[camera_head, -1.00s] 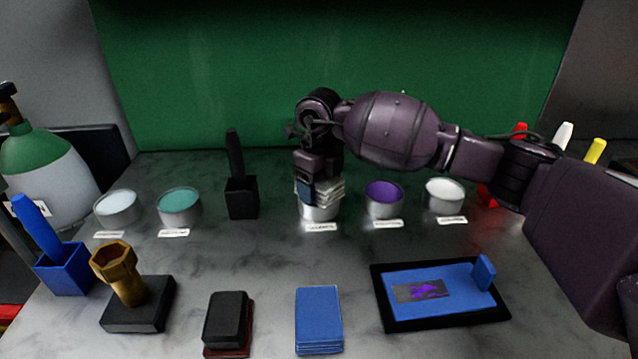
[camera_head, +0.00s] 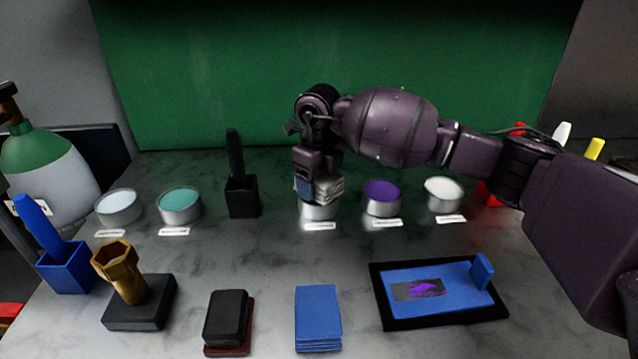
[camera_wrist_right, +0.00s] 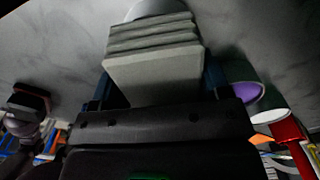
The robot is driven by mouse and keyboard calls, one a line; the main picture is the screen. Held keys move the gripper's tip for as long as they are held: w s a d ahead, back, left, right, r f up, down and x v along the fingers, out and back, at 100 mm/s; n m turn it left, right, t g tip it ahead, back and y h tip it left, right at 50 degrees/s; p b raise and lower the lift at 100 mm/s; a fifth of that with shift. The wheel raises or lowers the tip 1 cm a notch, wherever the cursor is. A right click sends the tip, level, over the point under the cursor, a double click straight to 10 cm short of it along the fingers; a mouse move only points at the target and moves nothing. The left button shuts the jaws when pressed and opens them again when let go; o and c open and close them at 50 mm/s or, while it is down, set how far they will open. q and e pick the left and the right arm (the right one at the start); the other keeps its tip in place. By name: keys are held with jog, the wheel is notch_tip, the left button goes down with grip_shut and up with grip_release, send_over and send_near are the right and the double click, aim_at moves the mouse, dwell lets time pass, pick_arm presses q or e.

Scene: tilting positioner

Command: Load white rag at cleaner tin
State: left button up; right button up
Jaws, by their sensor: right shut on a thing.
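The white rag (camera_head: 328,190) is a folded, layered pad in my right gripper (camera_head: 308,188), whose blue fingers are shut on it. The rag sits directly over the mouth of a silvery tin (camera_head: 319,213) in the row of tins. It hides that tin's opening and contents, so I cannot tell whether it touches them. The tin's label is too small to read. In the right wrist view the rag (camera_wrist_right: 155,62) sticks out beyond the fingers, with a pale rounded rim just past it. My left gripper is not in view.
A purple-filled tin (camera_head: 382,197) and a white-filled tin (camera_head: 444,193) stand to the right. In front are blue pads (camera_head: 318,318), a black block (camera_head: 227,315) and a black-framed blue tray (camera_head: 384,316).

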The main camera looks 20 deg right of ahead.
jog(key=shift+r+p, duration=0.45)
jog(key=shift+r, duration=0.95)
jog(key=shift+r+p, duration=0.6)
jog(key=shift+r, duration=1.15)
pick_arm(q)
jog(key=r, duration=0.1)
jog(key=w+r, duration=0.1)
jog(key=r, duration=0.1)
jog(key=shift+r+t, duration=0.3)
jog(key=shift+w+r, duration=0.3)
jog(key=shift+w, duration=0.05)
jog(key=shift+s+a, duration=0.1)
